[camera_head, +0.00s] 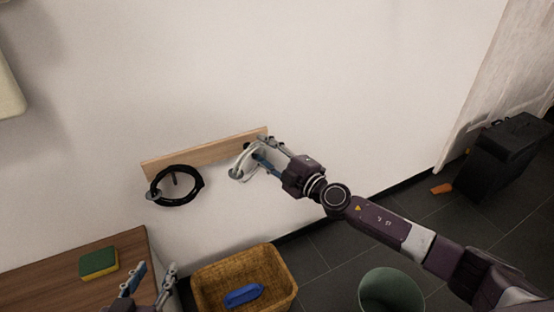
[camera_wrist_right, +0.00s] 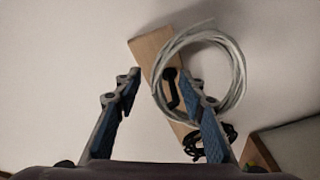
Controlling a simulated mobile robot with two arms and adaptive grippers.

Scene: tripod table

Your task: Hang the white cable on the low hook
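The white cable (camera_head: 237,165) is a coiled loop at the right end of the wooden rail (camera_head: 205,154). In the right wrist view the cable coil (camera_wrist_right: 238,80) encircles a black hook (camera_wrist_right: 171,88); I cannot tell whether its weight rests on the hook. My right gripper (camera_head: 252,152) is at the coil; its fingers are spread in the wrist view (camera_wrist_right: 160,78), one overlapping the coil. The coil does not appear pinched. My left gripper (camera_head: 152,272) is open and empty at the bottom of the head view, by the table.
A black cable (camera_head: 157,196) hangs at the rail's left end. A wooden table (camera_head: 50,280) carries a green and yellow sponge (camera_head: 98,263). A wicker basket (camera_head: 272,260) holds a blue object (camera_head: 243,294). A bin (camera_head: 391,290) and a black suitcase (camera_head: 503,155) stand right.

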